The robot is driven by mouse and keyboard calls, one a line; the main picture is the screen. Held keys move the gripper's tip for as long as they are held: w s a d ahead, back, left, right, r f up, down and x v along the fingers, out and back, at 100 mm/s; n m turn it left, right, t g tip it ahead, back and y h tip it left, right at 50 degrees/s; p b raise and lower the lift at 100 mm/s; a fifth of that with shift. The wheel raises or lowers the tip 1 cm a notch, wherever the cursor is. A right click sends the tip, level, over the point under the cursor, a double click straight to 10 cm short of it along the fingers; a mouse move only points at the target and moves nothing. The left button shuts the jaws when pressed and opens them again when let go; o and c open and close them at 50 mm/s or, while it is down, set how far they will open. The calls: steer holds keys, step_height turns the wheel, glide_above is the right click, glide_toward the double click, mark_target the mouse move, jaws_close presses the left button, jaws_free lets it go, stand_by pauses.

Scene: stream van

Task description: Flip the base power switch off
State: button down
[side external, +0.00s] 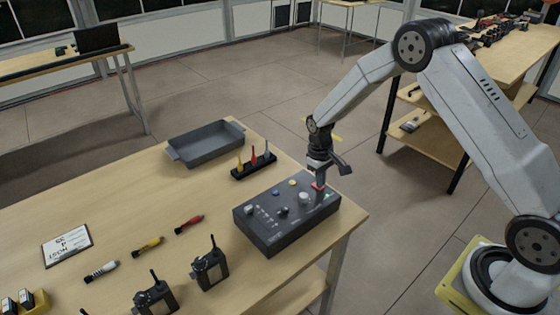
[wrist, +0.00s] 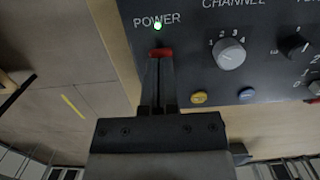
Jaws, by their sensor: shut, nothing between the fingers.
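The base unit is a dark grey control box (side external: 262,238) near the right end of the table. Its POWER label (wrist: 157,19) and a lit green lamp (wrist: 157,26) show in the wrist view. Just below the lamp is the red power switch (wrist: 160,53), also visible as a red spot (side external: 318,187) in the side view. My gripper (side external: 319,179) points down at this far corner of the box. Its two fingers (wrist: 159,62) are together and empty, with their tips right at the switch. I cannot tell whether they touch it. The switch's underside is hidden.
A channel dial (wrist: 230,54), a yellow button (wrist: 199,97) and a blue button (wrist: 246,95) sit beside the switch. Behind the box are a rack of coloured tools (side external: 253,168) and a grey tray (side external: 207,144). Radios (side external: 210,269) stand in front.

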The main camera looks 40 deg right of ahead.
mark_target(313, 184)
steer(key=shift+f, duration=0.15)
steer(key=shift+s+f, duration=0.2)
steer(key=shift+f, duration=0.2)
stand_by(0.4)
steer(key=shift+w+r, duration=0.15)
steer(key=shift+w, duration=0.7)
steer(key=shift+r, duration=0.1)
step_height(313, 184, up, 14)
steer(key=w, duration=0.1)
steer(key=shift+w, duration=0.35)
stand_by(0.4)
